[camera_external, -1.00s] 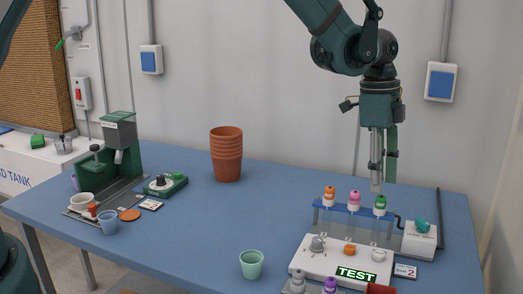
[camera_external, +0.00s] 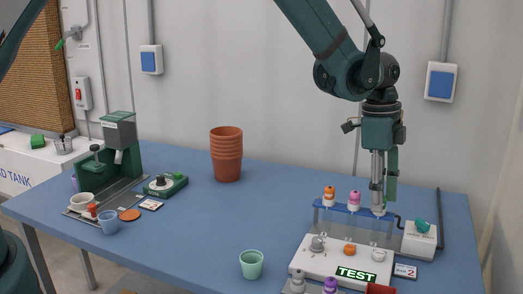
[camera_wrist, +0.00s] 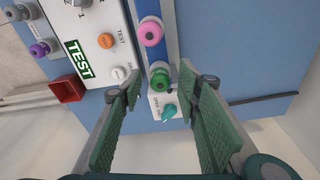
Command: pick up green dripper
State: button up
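The green dripper (camera_wrist: 160,80) stands at the end of the blue rack (camera_external: 343,207), beside a pink dripper (camera_external: 354,200) and an orange dripper (camera_external: 329,195). In the wrist view it lies between the two fingertips, with a gap on each side. My gripper (camera_external: 380,204) is open, pointing down at the right end of the rack, and its fingers hide most of the green dripper in the external view. The fingers also show in the wrist view (camera_wrist: 159,85), apart and empty.
A white panel with a lit TEST sign (camera_external: 356,274) lies in front of the rack. A white box with a teal knob (camera_external: 419,240) stands close on the right. A mint cup (camera_external: 251,265) and stacked terracotta pots (camera_external: 226,155) are left. The table's middle is clear.

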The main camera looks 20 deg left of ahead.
jog(key=shift+c, duration=0.2)
jog(key=c, duration=0.7)
jog(key=shift+c, duration=0.2)
jog(key=shift+r, duration=0.15)
notch_tip(320, 180, up, 10)
jog(key=shift+b, duration=0.3)
dwell(0.5)
